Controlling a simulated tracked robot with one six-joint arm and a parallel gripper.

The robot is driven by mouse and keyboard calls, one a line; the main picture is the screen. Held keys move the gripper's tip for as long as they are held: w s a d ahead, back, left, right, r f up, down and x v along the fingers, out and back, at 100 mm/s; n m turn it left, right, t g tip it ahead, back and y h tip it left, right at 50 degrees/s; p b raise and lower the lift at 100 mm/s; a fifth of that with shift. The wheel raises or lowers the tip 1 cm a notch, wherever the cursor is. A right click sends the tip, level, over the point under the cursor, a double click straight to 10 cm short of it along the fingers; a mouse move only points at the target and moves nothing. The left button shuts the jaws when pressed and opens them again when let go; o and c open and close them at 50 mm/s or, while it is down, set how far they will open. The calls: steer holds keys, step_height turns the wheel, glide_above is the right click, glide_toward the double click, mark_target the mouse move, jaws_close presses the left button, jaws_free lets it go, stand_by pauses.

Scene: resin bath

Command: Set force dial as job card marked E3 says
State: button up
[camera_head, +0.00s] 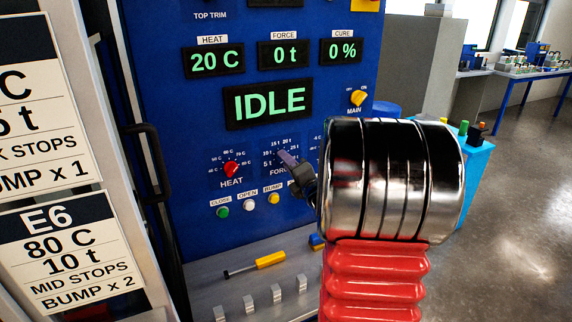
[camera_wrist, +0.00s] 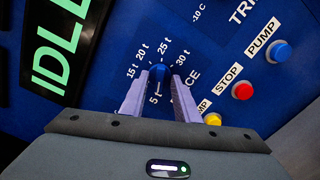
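The force dial (camera_wrist: 159,72) is a blue knob on the blue panel, ringed by marks from 5 t to 30 t in the wrist view. My gripper (camera_wrist: 160,80) has one grey finger on each side of it; I cannot tell whether they touch it. In the head view my gripper (camera_head: 286,160) covers the dial and its pointer. The force display (camera_head: 284,54) reads 0 t. The upper job card (camera_head: 40,110) is cut off; it shows "5 t" and BUMP x 1, its name out of view. The lower job card (camera_head: 68,250) is E6, with 10 t.
The red heat dial (camera_head: 232,169) sits left of the force dial. Close, open and bump buttons lie below. A red stop button (camera_wrist: 242,91) and blue pump button (camera_wrist: 279,52) are near my fingers. A yellow-handled tool (camera_head: 270,259) lies on the grey ledge.

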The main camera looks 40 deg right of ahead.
steer(key=shift+c, duration=0.5)
jaws_close()
